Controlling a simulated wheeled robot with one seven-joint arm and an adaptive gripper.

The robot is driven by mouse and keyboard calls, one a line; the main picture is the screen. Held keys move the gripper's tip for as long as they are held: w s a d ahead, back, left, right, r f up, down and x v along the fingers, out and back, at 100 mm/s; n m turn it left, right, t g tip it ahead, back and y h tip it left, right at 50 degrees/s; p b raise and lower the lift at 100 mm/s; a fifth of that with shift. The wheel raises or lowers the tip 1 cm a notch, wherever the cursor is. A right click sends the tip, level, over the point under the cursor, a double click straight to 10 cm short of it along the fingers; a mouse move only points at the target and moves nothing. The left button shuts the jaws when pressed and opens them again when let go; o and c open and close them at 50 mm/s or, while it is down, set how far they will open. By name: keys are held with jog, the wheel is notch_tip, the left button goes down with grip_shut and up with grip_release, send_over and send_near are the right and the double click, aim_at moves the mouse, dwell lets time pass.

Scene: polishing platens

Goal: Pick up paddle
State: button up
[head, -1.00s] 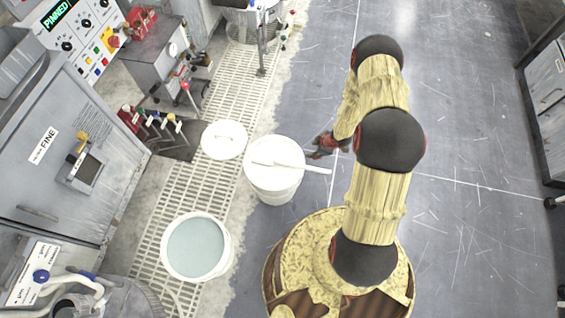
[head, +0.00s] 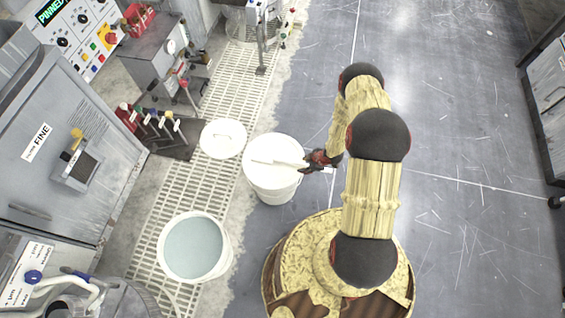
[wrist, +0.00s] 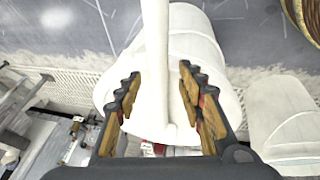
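The white paddle (head: 276,163) lies across the top of a white bucket (head: 272,187), its handle end sticking out over the right rim. My gripper (head: 318,160) is at that handle end, to the right of the bucket. In the wrist view, the paddle's white shaft (wrist: 156,55) runs down between the two fingers of my gripper (wrist: 160,76). The fingers are open, with a visible gap on each side of the shaft. In the head view, my gripper hides part of the handle.
An open bucket of pale liquid (head: 194,248) stands to the lower left. A round white lid (head: 223,138) lies left of the paddle's bucket. A rack of coloured-handled tools (head: 160,132) and grey cabinets line the left.

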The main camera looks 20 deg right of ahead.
jog(key=c, duration=0.3)
grip_shut()
dwell(0.5)
